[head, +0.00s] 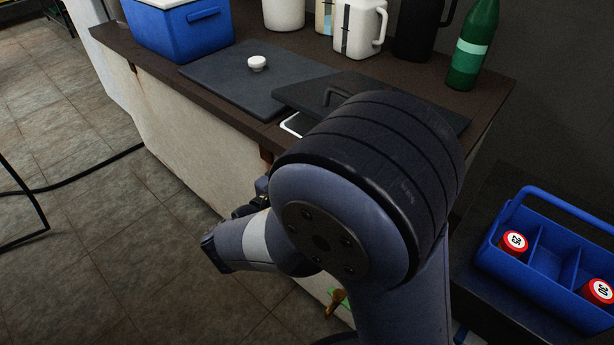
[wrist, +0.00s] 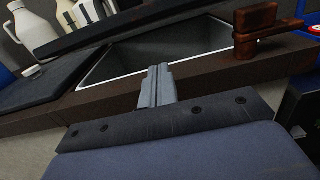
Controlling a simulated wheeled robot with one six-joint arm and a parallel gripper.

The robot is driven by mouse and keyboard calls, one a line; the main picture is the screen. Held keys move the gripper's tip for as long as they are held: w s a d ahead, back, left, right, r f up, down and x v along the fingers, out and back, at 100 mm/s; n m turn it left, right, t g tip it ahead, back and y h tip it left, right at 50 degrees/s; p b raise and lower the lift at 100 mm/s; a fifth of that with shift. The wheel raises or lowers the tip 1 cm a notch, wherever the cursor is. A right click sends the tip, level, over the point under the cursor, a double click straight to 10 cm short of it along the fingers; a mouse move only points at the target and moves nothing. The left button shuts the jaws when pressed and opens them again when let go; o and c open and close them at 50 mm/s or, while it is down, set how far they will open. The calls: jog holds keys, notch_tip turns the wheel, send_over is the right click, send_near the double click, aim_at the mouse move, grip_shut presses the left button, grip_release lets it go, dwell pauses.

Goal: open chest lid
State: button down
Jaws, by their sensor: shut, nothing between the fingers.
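The chest (head: 200,125) is a long pale body with a dark brown top. Its dark lid with a bar handle (head: 345,92) is at the right of the top, partly hidden by my arm; a bit of white rim shows below its near edge. In the wrist view the lid (wrist: 120,30) is raised and tilted above a white-rimmed opening (wrist: 110,82) with a dark interior. My gripper (wrist: 158,72) is shut and empty, its fingertips at the near rim of the opening; I cannot tell whether they touch it. The fingers are hidden in the head view.
A flat dark panel with a white knob (head: 257,63) lies left of the lid. A blue cooler (head: 175,30), white jugs (head: 360,30) and a green bottle (head: 472,50) stand on the top. A blue caddy (head: 550,250) is at right. A reddish-brown fitting (wrist: 255,30) stands right of the opening.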

jog(key=b+x, duration=0.1)
jog(key=x, duration=0.5)
jog(key=shift+r, duration=0.15)
notch_tip(320, 180, up, 2)
jog(key=shift+w+d+r, duration=0.15)
jog(key=shift+r, duration=0.05)
jog(key=shift+w+r+b, duration=0.15)
jog(key=shift+r+b, duration=0.15)
jog(key=shift+r, duration=0.4)
jog(key=shift+r, duration=0.15)
